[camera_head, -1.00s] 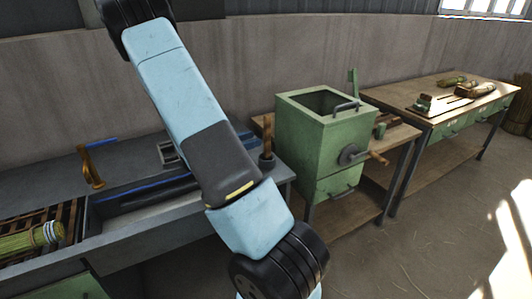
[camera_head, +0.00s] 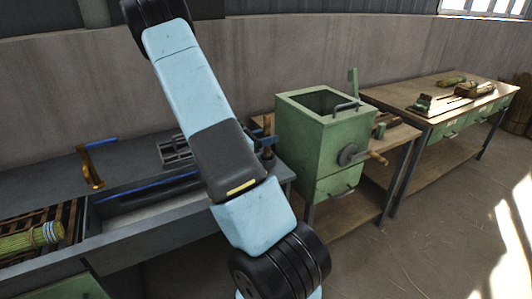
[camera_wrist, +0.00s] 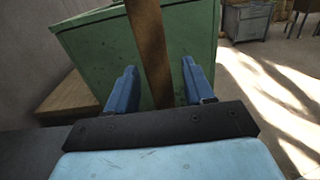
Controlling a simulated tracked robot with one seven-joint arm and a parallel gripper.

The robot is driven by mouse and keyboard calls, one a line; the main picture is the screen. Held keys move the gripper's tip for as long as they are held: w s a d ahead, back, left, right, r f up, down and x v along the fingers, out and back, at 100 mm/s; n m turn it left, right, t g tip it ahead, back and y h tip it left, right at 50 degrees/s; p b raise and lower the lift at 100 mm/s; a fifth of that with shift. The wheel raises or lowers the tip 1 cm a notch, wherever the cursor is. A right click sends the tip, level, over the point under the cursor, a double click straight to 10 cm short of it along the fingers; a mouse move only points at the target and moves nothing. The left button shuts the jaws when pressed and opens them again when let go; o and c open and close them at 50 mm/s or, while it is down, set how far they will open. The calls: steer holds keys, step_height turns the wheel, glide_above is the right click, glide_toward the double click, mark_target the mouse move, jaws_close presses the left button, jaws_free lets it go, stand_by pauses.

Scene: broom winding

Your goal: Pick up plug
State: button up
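A brown wooden upright piece, which looks like the plug (camera_head: 267,128), stands at the right end of the grey bench. In the wrist view the plug (camera_wrist: 148,45) is a long brown bar between my two blue fingers. My gripper (camera_wrist: 160,88) is open, with a gap on each side of the plug. In the head view my gripper (camera_head: 263,140) is at the plug, partly hidden behind my arm. The plug's lower end is hidden in the wrist view.
A green box with a crank (camera_head: 325,148) stands just right of the plug and fills the background in the wrist view. A grey bench (camera_head: 135,236) holds a broom (camera_head: 30,238) and a brown upright clamp (camera_head: 88,168). A wooden table (camera_head: 425,95) stands at the far right.

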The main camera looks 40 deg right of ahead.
jaws_close()
stand_by(0.7)
